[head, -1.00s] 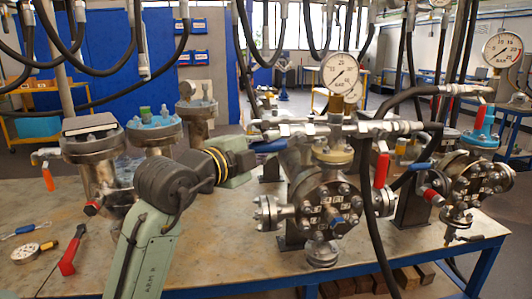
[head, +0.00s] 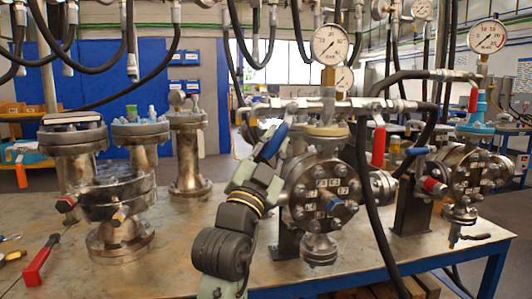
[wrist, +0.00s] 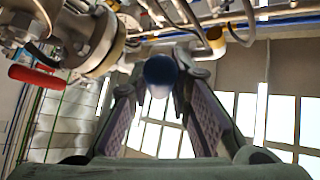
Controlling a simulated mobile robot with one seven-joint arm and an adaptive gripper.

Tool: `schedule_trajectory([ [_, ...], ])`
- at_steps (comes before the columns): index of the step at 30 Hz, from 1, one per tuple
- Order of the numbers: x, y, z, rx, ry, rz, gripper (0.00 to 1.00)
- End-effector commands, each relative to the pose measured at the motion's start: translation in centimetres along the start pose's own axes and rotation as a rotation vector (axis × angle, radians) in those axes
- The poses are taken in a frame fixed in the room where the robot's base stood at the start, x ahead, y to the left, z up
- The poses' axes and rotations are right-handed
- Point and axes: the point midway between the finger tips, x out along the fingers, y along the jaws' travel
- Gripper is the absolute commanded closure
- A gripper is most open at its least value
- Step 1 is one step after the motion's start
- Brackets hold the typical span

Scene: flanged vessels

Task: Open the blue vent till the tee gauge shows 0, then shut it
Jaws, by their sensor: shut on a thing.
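The blue vent handle (head: 274,142) hangs from the left end of the horizontal steel tee pipework (head: 300,106) and slopes steeply down to the left. My gripper (head: 265,163) reaches up to it from below. In the wrist view the handle's blue end (wrist: 160,70) sits between the two fingers of my gripper (wrist: 160,80), which is shut on it. The tee gauge (head: 329,42) stands upright on the pipework, its dial facing me. Its needle is too small to read surely.
A red lever (head: 379,146) hangs to the right of the tee, near a black hose (head: 364,190). A flanged vessel (head: 321,195) stands below the tee. A second gauge (head: 487,36) is at the right. Flanged vessels (head: 190,150) stand at left.

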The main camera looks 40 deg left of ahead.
Motion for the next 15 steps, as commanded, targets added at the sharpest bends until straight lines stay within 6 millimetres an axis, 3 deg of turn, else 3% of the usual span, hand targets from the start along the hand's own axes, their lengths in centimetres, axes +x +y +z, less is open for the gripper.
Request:
schedule_trajectory([
  [1, -0.1, 1.1, 0.4, -0.037, 0.008, -0.022, 1.00],
  [15, 1.1, 3.7, -0.2, -0.296, 0.082, -0.284, 1.00],
])
